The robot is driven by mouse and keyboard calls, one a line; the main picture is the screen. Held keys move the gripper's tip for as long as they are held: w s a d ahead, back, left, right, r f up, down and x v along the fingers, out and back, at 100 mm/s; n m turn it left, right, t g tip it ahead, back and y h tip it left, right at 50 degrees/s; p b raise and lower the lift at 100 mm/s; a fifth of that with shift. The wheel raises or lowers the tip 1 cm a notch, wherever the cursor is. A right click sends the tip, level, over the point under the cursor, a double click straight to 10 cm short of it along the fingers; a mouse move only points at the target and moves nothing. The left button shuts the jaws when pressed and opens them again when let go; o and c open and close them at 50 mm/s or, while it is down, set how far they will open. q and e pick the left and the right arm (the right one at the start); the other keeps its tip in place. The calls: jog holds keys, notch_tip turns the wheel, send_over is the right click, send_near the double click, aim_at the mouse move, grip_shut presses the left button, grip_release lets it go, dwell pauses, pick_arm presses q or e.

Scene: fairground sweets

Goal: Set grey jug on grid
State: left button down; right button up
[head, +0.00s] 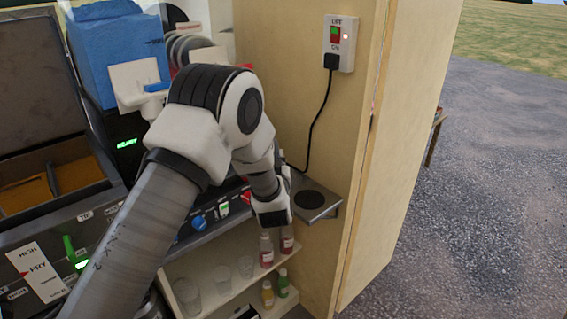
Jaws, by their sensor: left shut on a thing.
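My left gripper (272,208) is at the end of the arm that crosses the middle of the head view. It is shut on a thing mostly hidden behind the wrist. A narrow pale grey strip beside the gripper looks like part of the grey jug (285,178); its shape and tilt cannot be made out. A small metal shelf with a dark round grid (310,199) juts from the wooden panel, just right of the gripper. The grid's visible top is bare. Whether the jug touches the shelf cannot be told. My right gripper is not in view.
Below, a white shelf (205,262) holds clear cups (220,279) and several coloured bottles (267,292). A wooden panel (290,90) with a switch (340,42) and hanging black cable (322,115) stands behind the grid. A fryer control panel (45,270) is at left.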

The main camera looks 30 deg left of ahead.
pick_arm(q)
jog(key=shift+w+a+f+b, duration=0.2)
jog(key=shift+w+a, duration=0.35)
jog(key=shift+a, duration=0.8)
jog(key=shift+w+a+f+b, duration=0.15)
jog(key=shift+w+a, duration=0.35)
jog(key=shift+a, duration=0.8)
jog(key=shift+w+a+f+b, duration=0.15)
jog(key=shift+w+a, duration=0.4)
jog(key=shift+a, duration=0.8)
jog(key=shift+r, duration=0.1)
jog(key=shift+f+b, duration=0.3)
jog(key=c, duration=1.1)
grip_release()
jog(key=shift+s+d, duration=0.1)
jog(key=shift+s, duration=0.05)
